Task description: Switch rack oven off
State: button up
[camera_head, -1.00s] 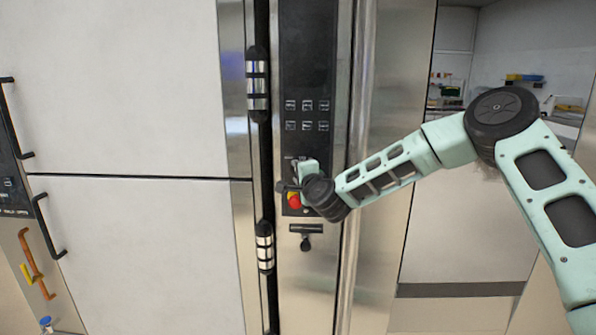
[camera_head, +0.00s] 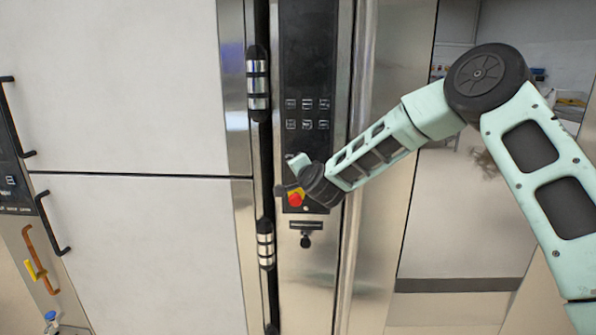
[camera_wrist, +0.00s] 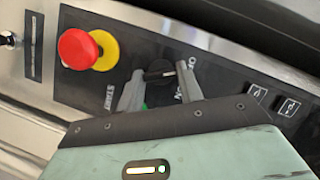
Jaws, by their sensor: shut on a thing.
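The rack oven's tall black control panel (camera_head: 305,70) stands in the middle of the head view. In the wrist view, my gripper (camera_wrist: 158,82) has its two grey fingers on either side of a black rotary switch (camera_wrist: 159,72) and is shut on it. Printed ON and START labels show beside the switch; another label is partly hidden. In the head view my gripper (camera_head: 284,189) is at the panel's lower part, and my wrist hides the switch. A red emergency button on a yellow ring (camera_wrist: 77,49) is beside the switch; it also shows in the head view (camera_head: 295,199).
Several small square buttons (camera_head: 307,113) sit higher on the panel. A black fitting (camera_head: 306,228) is below the red button. A vertical steel bar (camera_head: 358,120) runs right of the panel, close to my arm. Black-and-steel hinges (camera_head: 258,84) are to its left.

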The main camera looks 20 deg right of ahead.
jog(key=o, duration=1)
jog(key=s+r+b, duration=0.1)
jog(key=s, duration=0.4)
jog(key=s+r+b, duration=0.1)
jog(key=s, duration=0.5)
jog(key=s+r+b, duration=0.1)
jog(key=s+b, duration=0.1)
jog(key=s, duration=0.4)
jog(key=shift+s+d+r, duration=0.1)
jog(key=shift+d+r, duration=0.05)
jog(key=shift+d, duration=0.05)
